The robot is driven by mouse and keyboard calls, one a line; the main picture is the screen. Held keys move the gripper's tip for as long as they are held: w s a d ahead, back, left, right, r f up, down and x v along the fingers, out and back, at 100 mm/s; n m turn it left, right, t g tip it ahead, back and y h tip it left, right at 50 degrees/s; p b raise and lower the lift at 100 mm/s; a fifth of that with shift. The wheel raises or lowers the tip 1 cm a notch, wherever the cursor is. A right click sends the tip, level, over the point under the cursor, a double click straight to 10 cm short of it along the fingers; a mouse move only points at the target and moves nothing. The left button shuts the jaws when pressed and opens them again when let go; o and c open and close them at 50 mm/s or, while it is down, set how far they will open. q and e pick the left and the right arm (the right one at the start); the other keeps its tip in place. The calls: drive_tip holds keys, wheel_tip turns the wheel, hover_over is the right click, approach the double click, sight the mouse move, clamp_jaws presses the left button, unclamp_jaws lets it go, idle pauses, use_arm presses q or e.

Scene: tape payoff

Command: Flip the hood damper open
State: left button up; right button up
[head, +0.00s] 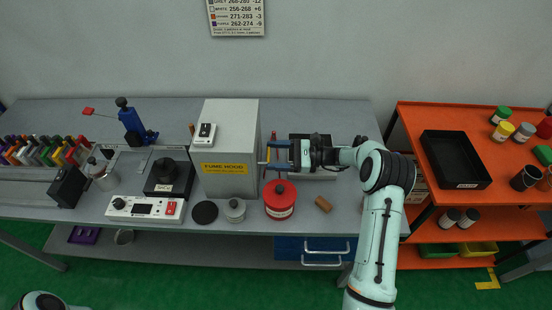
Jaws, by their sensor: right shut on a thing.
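The fume hood (226,150) is a grey box with a yellow "FUME HOOD" label, standing on the grey bench. My right gripper (272,156) reaches in from the right to the hood's right side. Its blue fingers are shut on the hood damper (264,163), a small lever at that side. The fingers hide most of the damper, so its exact angle cannot be told. My left gripper is out of view; only a part of my left arm shows at the bottom left corner.
A small grey pot (235,210) and a black disc (205,212) lie before the hood. An orange shelf (412,120) stands at right.

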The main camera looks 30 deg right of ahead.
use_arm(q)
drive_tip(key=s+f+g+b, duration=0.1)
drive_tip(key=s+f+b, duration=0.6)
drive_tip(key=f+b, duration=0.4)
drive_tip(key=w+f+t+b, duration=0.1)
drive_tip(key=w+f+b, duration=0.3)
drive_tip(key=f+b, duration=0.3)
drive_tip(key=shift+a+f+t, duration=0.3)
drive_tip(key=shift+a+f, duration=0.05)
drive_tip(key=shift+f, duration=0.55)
use_arm(e)
drive_tip(key=shift+s+a+r+n, duration=0.25)
drive_tip(key=shift+s+r+n, duration=0.15)
drive_tip(key=shift+n, duration=2.2)
drive_tip(key=shift+s+a+r+n, duration=0.25)
drive_tip(key=shift+s+r+n, duration=0.15)
drive_tip(key=shift+n, duration=2.2)
drive_tip(key=shift+s+a+r+n, duration=0.25)
drive_tip(key=shift+s+r+n, duration=0.15)
drive_tip(key=shift+n, duration=2.2)
drive_tip(key=o, duration=1)
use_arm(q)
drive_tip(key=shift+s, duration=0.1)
use_arm(e)
drive_tip(key=shift+f, duration=0.1)
